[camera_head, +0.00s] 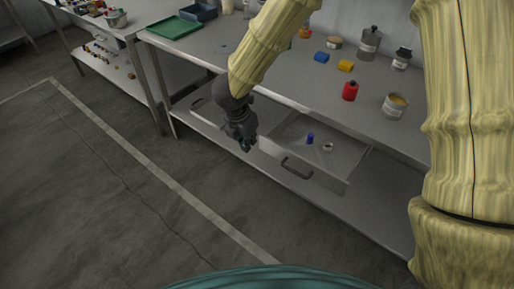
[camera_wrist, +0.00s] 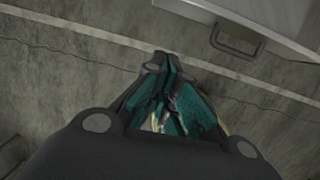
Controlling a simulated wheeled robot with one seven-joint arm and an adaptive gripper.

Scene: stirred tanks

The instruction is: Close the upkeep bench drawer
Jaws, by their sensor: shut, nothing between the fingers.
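The bench drawer (camera_head: 335,178) is pulled out from under the steel bench top in the head view. Its front carries a dark bar handle (camera_head: 297,167). A small blue item (camera_head: 310,138) and a pale ring-like item (camera_head: 328,147) lie inside the drawer. My gripper (camera_head: 246,146) is shut and empty, pointing down, to the left of the open drawer and apart from its handle. In the wrist view my gripper (camera_wrist: 168,62) shows closed fingertips over the floor, and the drawer handle (camera_wrist: 237,40) is at the upper right, apart from them.
The bench top holds a red bottle (camera_head: 350,91), a tin (camera_head: 394,106), a yellow block (camera_head: 345,66), a blue block (camera_head: 321,57) and a green tray (camera_head: 175,27). A lower shelf (camera_head: 385,215) runs beneath the drawer. The floor (camera_head: 90,190) in front is clear.

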